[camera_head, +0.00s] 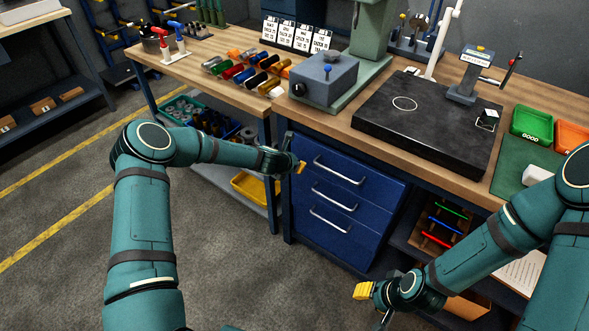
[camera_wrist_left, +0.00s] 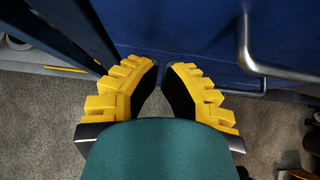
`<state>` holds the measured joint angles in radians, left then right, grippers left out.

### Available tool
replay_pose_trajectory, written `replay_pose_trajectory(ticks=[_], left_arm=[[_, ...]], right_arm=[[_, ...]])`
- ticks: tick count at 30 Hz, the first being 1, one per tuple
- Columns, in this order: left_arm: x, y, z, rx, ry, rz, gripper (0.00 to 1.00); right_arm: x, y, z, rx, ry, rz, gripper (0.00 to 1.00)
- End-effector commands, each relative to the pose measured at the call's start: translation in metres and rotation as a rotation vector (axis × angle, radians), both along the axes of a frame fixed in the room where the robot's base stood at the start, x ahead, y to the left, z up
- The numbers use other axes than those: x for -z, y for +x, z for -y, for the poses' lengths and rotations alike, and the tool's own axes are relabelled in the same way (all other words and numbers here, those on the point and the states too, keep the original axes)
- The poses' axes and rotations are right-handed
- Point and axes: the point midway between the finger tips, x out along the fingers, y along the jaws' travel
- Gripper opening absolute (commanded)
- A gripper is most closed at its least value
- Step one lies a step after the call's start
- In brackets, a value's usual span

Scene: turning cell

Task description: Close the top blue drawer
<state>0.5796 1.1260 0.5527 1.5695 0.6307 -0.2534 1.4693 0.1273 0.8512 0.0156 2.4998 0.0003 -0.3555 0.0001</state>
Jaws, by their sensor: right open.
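The top blue drawer (camera_head: 338,158) is the uppermost of three in the blue cabinet under the workbench, with a silver bar handle (camera_head: 340,171). I cannot tell clearly how far its front stands out. My left gripper (camera_head: 301,167) is at the left end of this drawer's front, left of the handle. A blue front (camera_wrist_left: 195,30) lies ahead, with a handle (camera_wrist_left: 247,52) to the right; contact is unclear. My right gripper (camera_head: 373,304) is open and empty, low right of the cabinet.
The bench top (camera_head: 235,45) above carries a grey vise-like block (camera_head: 325,78), a dark surface plate (camera_head: 425,120) and several coloured-handled tools. A yellow bin (camera_head: 250,187) sits on the shelf left of the cabinet. The floor before the drawers is clear.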

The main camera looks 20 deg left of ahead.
Motion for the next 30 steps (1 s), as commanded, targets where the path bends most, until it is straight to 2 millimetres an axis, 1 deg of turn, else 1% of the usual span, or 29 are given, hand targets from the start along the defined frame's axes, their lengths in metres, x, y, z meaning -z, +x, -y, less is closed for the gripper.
replay_pose_trajectory(ticks=[1,2,3,9,15,19,25,26,28,29,30], left_arm=[[0.0,0.0,-0.003,0.0,0.0,0.0,0.0],[-0.006,-0.004,-0.006,0.0,0.0,0.0,0.0],[-0.013,-0.012,-0.009,-0.001,-0.001,-0.001,0.0],[-0.043,-0.042,-0.019,0.001,0.0,-0.001,0.0],[-0.061,-0.062,-0.026,0.0,-0.001,-0.001,0.0],[-0.066,-0.068,-0.028,0.0,-0.001,-0.002,0.0],[-0.067,-0.07,-0.026,0.009,0.003,-0.002,0.0],[-0.066,-0.072,-0.024,0.021,0.013,-0.002,0.0],[-0.061,-0.079,-0.013,0.09,0.062,0.003,0.0],[-0.057,-0.085,-0.006,0.139,0.095,0.005,0.0],[-0.052,-0.095,0.006,0.221,0.153,0.012,0.0]], right_arm=[[0.001,0.0,0.0,0.0,0.0,0.0,0.41],[-0.001,0.0,0.0,0.0,0.0,0.0,0.41],[-0.004,-0.001,0.0,0.0,0.0,-0.001,0.41],[-0.011,-0.001,0.0,-0.001,0.0,-0.004,0.41],[-0.015,-0.003,0.0,-0.001,0.001,-0.006,0.41],[-0.015,-0.003,0.0,-0.002,0.001,-0.007,0.41],[-0.015,-0.003,0.0,-0.002,0.001,-0.007,0.41],[-0.015,-0.003,0.0,-0.002,0.001,-0.007,0.41],[-0.015,-0.003,0.0,-0.002,0.001,-0.007,0.41],[-0.015,-0.003,0.0,-0.002,0.001,-0.007,0.41],[-0.015,-0.003,0.0,-0.002,0.001,-0.007,0.41]])
